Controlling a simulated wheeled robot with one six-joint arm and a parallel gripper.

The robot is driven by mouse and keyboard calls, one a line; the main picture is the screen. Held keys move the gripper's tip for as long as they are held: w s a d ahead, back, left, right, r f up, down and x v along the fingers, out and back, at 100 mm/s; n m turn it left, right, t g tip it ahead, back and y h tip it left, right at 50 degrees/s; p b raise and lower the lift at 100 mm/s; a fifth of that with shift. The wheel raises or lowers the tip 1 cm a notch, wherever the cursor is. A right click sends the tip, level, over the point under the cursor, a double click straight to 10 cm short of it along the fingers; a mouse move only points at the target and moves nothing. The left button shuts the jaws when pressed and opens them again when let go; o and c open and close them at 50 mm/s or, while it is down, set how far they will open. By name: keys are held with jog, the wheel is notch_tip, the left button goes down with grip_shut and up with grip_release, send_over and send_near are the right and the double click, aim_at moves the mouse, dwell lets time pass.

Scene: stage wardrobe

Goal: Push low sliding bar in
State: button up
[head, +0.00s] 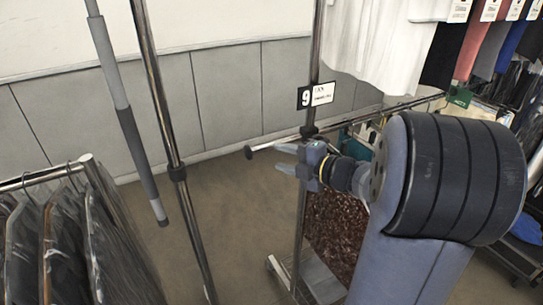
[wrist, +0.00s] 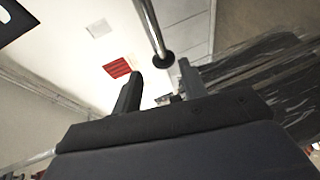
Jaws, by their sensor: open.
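The low sliding bar (head: 277,144) is a thin metal rod with a black end cap (head: 248,152). In the head view it sticks out to the left of a chrome rack post (head: 313,60), past a dark clamp on that post. My gripper (head: 281,159) is open and empty, with its fingers pointing left, beside and just below the bar in the picture. In the wrist view a chrome rod with a black cap (wrist: 163,59) ends just beyond the gap between my open fingers (wrist: 159,82). I cannot tell whether a finger touches the bar.
Another chrome post (head: 160,90) and a grey tube (head: 118,90) stand left. Dark garments (head: 75,250) hang at lower left, a white garment (head: 385,40) at upper right. Floor between the posts is clear.

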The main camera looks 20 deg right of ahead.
jog(key=shift+s+d, duration=0.3)
jog(key=shift+s, duration=0.15)
jog(key=shift+r, duration=0.1)
